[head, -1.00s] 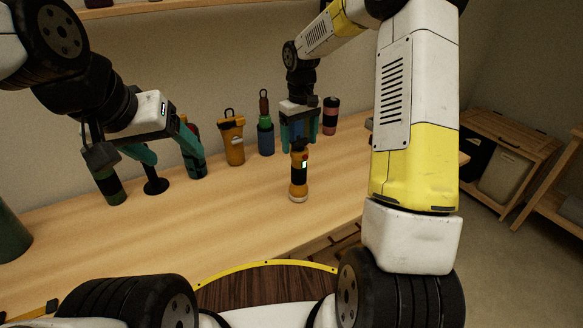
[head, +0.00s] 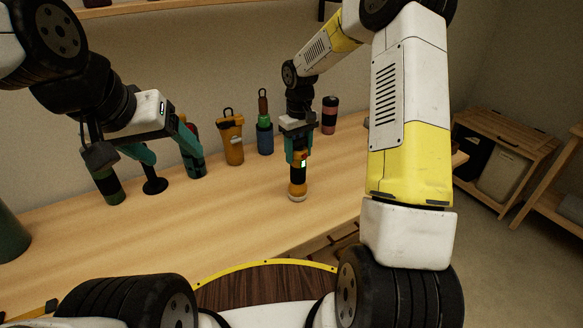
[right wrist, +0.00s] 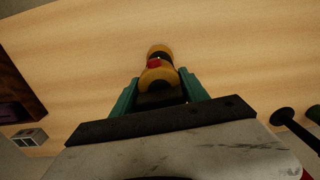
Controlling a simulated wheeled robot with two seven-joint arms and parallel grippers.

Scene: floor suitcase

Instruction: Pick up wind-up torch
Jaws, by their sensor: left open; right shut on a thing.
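The wind-up torch (head: 298,184), an orange and black cylinder with a red part and a small bright patch, stands upright on the wooden table. My right gripper (head: 299,157) comes down from above and is shut on its upper part, hiding the top. In the right wrist view the torch (right wrist: 159,62) sits between the teal fingers of the right gripper (right wrist: 160,88). Its base appears to rest on the table. My left gripper (head: 174,165) is open over the left part of the table, near the dark items, and holds nothing visible.
Behind stand an orange handled container (head: 231,140), a blue and green bottle (head: 264,137) and a pink and black cylinder (head: 329,116). A dark stand (head: 155,186) and a dark green cylinder (head: 110,188) are at left. The table front is clear.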

